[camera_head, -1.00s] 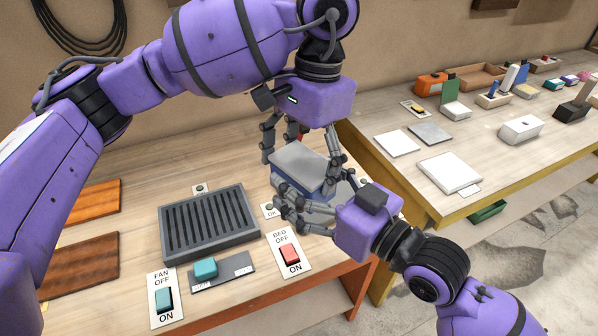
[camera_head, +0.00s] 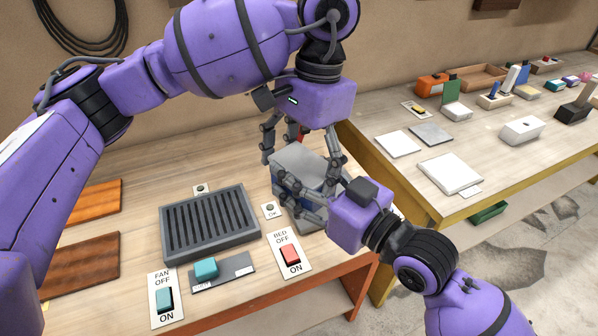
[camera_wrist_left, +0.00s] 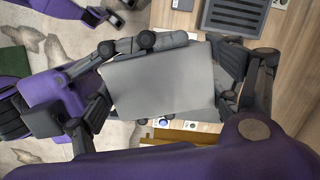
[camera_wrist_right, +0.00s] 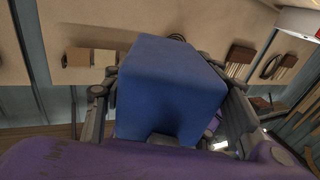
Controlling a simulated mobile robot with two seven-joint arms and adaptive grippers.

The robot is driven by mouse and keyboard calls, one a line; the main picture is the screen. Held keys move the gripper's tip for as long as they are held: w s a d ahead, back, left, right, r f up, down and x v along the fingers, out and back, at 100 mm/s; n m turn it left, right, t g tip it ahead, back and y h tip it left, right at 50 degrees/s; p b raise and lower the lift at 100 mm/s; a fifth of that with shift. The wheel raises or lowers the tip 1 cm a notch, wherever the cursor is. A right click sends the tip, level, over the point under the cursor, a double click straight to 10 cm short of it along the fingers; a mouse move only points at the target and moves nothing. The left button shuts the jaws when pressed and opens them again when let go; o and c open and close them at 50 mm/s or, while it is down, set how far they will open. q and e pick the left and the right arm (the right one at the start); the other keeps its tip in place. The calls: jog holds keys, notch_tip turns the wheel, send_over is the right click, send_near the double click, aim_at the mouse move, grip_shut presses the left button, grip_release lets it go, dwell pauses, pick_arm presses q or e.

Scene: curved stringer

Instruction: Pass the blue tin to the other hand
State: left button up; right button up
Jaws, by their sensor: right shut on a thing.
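The blue tin (camera_head: 312,186) has a grey lid-like face and blue sides, and it is tilted above the workbench in the head view. My right gripper (camera_head: 298,197) is shut on the tin from the front right; the right wrist view shows its blue face (camera_wrist_right: 172,88) between the fingers. My left gripper (camera_head: 302,158) hangs over the tin from above with its fingers spread on either side. In the left wrist view the grey face (camera_wrist_left: 160,82) fills the space between the left fingers, with gaps beside it. The tin's underside is hidden.
A grey slatted tray (camera_head: 252,240), a teal button (camera_head: 205,267), a FAN switch (camera_head: 165,299) and a BED switch (camera_head: 290,256) lie on the workbench left and below. A second table (camera_head: 455,210) at right carries white plates and several small items.

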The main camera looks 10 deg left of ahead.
pick_arm(q)
jog(key=o, duration=0.4)
jog(key=shift+d, duration=0.15)
jog(key=shift+r, duration=0.1)
